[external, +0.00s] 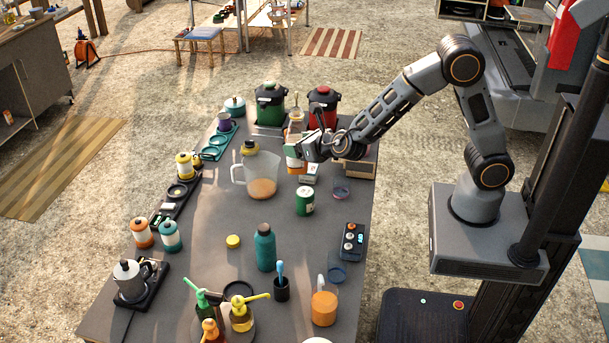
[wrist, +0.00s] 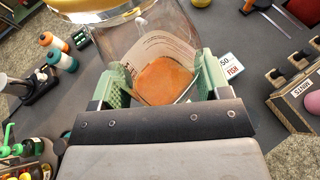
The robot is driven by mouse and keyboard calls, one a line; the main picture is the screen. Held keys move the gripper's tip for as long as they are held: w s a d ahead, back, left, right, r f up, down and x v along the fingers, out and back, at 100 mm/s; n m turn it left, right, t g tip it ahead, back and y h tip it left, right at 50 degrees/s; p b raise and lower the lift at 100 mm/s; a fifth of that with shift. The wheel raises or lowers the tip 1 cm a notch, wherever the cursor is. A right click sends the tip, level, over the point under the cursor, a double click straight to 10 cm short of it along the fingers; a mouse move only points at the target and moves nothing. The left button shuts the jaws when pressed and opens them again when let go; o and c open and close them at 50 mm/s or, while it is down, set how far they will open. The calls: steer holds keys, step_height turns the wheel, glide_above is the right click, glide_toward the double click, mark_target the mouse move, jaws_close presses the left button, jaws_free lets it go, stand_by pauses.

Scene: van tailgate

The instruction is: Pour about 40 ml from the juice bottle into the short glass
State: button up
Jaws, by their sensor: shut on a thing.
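My gripper (external: 308,150) is shut on the juice bottle (external: 296,127), which stands about upright behind the measuring jug. In the wrist view the green fingers (wrist: 160,88) flank the clear bottle, with a pale label (wrist: 165,48) and orange juice (wrist: 165,78) showing between them. Whether its base touches the table is unclear. A low clear glass with a reddish tint (external: 341,189) stands right of the green can. Another low bluish clear vessel (external: 337,272) stands nearer the front right. I cannot tell which is the short glass.
A clear measuring jug (external: 262,172) with some orange liquid stands just left of my gripper. A green can (external: 305,201), teal bottle (external: 265,247) and keypad device (external: 352,241) stand nearer the front. The table centre-left is fairly clear.

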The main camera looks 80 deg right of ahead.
steer(key=s+d+r+m+g+h+p, duration=0.1)
steer(key=s+d+r+m+g+h, duration=0.15)
steer(key=d+m+g, duration=0.35)
steer(key=s+d+r+m+g+h+p, duration=0.2)
steer(key=s+d+m+g+h, duration=0.15)
steer(key=d, duration=0.45)
steer(key=s+d+f+m+g+y, duration=0.3)
steer(key=s+f+m+g, duration=0.3)
steer(key=s+m+g, duration=0.5)
steer(key=w+a+f+m+g+y+b, duration=0.1)
steer(key=a+f+m+g+y, duration=0.15)
steer(key=m+y, duration=0.5)
steer(key=w+a+f+m+g+y+b, duration=0.1)
steer(key=w+a+f+m+y, duration=0.1)
steer(key=f+m+y, duration=0.4)
steer(key=w+d+m+t+y+b, duration=0.1)
steer(key=w+d+m+t+y, duration=0.3)
steer(key=w+m+t+y, duration=0.5)
steer(key=shift+w+r+m, duration=0.45)
steer(key=shift+w+m, duration=0.35)
steer(key=shift+m, duration=0.4)
